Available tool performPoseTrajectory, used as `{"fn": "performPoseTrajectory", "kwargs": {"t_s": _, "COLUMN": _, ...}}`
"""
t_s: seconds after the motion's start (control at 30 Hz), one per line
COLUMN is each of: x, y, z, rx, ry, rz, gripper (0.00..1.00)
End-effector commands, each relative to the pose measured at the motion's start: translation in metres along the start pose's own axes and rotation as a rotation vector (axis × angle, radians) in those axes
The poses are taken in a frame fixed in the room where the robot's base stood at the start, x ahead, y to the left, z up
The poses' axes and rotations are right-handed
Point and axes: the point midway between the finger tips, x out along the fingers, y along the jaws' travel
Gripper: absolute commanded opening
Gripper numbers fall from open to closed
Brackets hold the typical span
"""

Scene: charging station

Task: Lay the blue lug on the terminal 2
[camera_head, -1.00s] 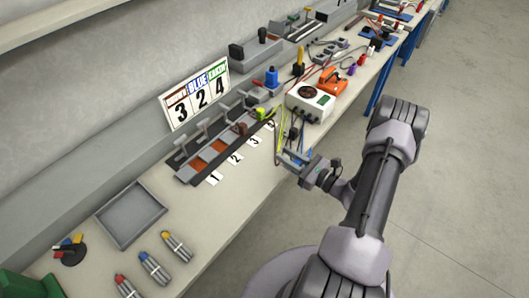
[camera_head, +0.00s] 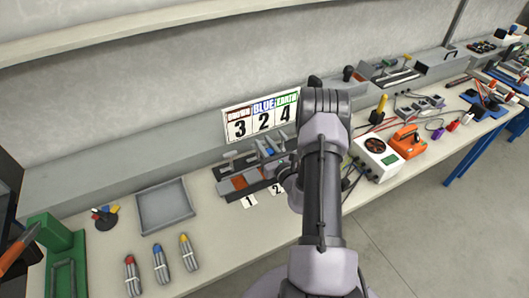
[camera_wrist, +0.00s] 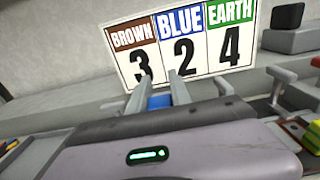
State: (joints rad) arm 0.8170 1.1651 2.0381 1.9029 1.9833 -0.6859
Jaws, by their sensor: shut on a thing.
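My gripper (camera_wrist: 158,92) is shut on the blue lug (camera_wrist: 159,102), which shows as a blue patch between the two fingers in the wrist view. In the head view my gripper (camera_head: 271,150) is over the terminal block (camera_head: 226,187), near the blue patch of the lug (camera_head: 269,153). Number card 1 (camera_head: 249,201) and card 2 (camera_head: 276,189) lie in front of the block. Terminal 2 is mostly hidden by my gripper and wrist, and terminals farther right are behind my arm. I cannot tell whether the lug touches the block.
A sign (camera_head: 262,118) behind the block reads brown 3, blue 2, earth 4. A grey tray (camera_head: 164,205) and several colour-tipped bundles lie left. A white meter box (camera_head: 376,158) and orange tool (camera_head: 408,141) stand right. The bench front left is partly clear.

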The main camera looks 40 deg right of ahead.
Motion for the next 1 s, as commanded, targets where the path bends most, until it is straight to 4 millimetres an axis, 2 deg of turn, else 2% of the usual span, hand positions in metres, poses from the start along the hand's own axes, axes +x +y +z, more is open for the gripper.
{"fn": "performPoseTrajectory", "kwargs": {"t_s": 0.4, "x": 0.000, "y": -0.001, "z": -0.001, "rx": -0.001, "ry": 0.000, "rz": -0.005, "gripper": 0.00}}
{"fn": "performPoseTrajectory", "kwargs": {"t_s": 0.57, "x": 0.000, "y": -0.001, "z": -0.015, "rx": -0.001, "ry": 0.000, "rz": -0.005, "gripper": 0.00}}
{"fn": "performPoseTrajectory", "kwargs": {"t_s": 0.83, "x": 0.000, "y": -0.001, "z": -0.050, "rx": -0.001, "ry": 0.000, "rz": -0.005, "gripper": 0.00}}
{"fn": "performPoseTrajectory", "kwargs": {"t_s": 1.0, "x": 0.000, "y": -0.001, "z": -0.059, "rx": -0.001, "ry": 0.000, "rz": -0.005, "gripper": 0.00}}
